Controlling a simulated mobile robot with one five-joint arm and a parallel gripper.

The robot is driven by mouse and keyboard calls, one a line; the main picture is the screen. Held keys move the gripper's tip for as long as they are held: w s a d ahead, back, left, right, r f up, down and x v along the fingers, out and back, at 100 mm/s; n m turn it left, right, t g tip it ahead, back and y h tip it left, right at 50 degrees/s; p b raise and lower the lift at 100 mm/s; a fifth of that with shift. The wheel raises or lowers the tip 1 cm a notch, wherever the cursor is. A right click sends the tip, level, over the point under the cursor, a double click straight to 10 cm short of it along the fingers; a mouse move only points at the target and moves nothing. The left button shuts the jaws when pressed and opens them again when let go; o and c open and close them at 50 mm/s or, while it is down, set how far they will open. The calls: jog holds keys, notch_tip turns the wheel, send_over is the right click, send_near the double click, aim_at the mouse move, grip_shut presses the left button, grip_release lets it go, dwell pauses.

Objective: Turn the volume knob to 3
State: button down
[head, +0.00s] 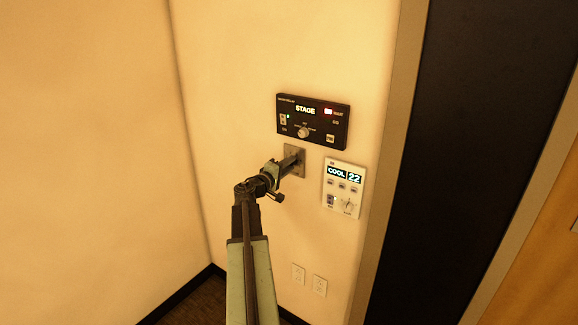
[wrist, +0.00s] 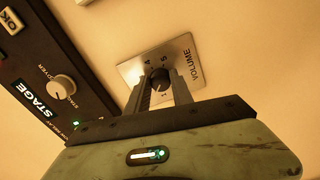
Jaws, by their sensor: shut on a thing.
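The volume knob (wrist: 160,79) is a small dark round knob on a metal plate (wrist: 190,52) marked VOLUME. The numerals 4 and 5 show beside it in the wrist view; the other marks are hidden or too small to read. I cannot tell where the knob points. My gripper (wrist: 161,88) is shut on the knob, one finger on each side. In the head view, my gripper (head: 291,162) reaches the volume plate (head: 301,153) on the wall, and the knob is hidden behind the fingers.
Just above the plate is a black panel (head: 290,122) reading STAGE, with its own knob and buttons. A white thermostat (head: 331,187) reading COOL 22 is close at the lower right. Two outlets (head: 298,274) are low on the wall. A dark door panel (head: 450,150) stands right.

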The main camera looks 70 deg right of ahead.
jog(key=m, duration=0.7)
jog(key=shift+s+f+m, duration=0.1)
jog(key=shift+f+m, duration=0.1)
jog(key=shift+m, duration=0.1)
jog(key=m, duration=0.5)
jog(key=shift+m, duration=0.4)
jog(key=c, duration=1.1)
grip_release()
